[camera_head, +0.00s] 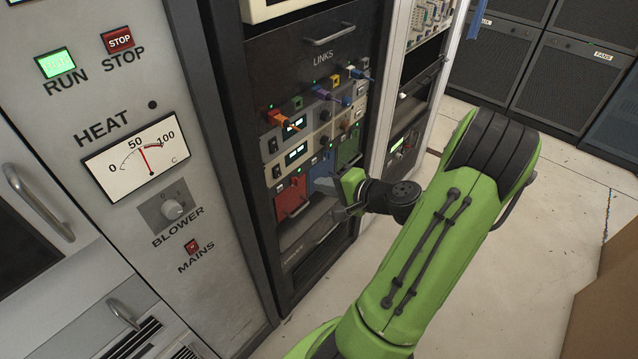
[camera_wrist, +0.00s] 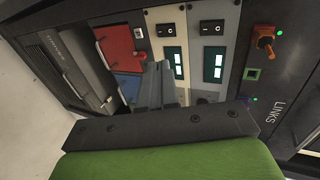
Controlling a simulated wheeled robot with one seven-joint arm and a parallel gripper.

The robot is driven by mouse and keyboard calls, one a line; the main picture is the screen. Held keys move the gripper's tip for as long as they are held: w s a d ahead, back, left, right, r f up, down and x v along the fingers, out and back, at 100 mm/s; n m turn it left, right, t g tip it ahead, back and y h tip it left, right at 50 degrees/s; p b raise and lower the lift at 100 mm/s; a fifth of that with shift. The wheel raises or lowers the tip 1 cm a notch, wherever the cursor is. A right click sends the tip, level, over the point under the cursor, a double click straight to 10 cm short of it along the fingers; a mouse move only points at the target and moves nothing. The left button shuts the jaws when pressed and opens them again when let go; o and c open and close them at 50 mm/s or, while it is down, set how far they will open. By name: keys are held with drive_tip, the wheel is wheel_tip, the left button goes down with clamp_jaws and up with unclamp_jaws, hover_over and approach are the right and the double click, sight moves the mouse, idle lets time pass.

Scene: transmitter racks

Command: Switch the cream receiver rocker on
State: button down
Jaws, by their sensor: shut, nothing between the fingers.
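In the head view this rocker (camera_head: 272,145) is small, at the rack's left edge. I cannot tell which way either rocker is tipped. My gripper (camera_wrist: 163,68) is shut and empty, its grey fingers pointing at the rack. In the head view my gripper (camera_head: 318,184) is right of and below the cream panel's rocker, apart from it.
An orange plug (camera_wrist: 265,43) sticks out above the cream panel, under the LINKS label. Red (camera_wrist: 117,48) and blue (camera_wrist: 127,87) modules sit below the rockers. A green module (camera_head: 349,147) is at the right. A grey cabinet with a HEAT meter (camera_head: 143,158) stands left.

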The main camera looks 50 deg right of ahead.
drive_tip(key=shift+s+f+b, duration=0.2)
drive_tip(key=shift+f+b, duration=0.55)
drive_tip(key=shift+b, duration=0.3)
drive_tip(key=b, duration=0.3)
approach(279, 177)
drive_tip(key=x, duration=0.6)
drive_tip(key=shift+w+d+f, duration=0.1)
drive_tip(key=shift+w, duration=0.2)
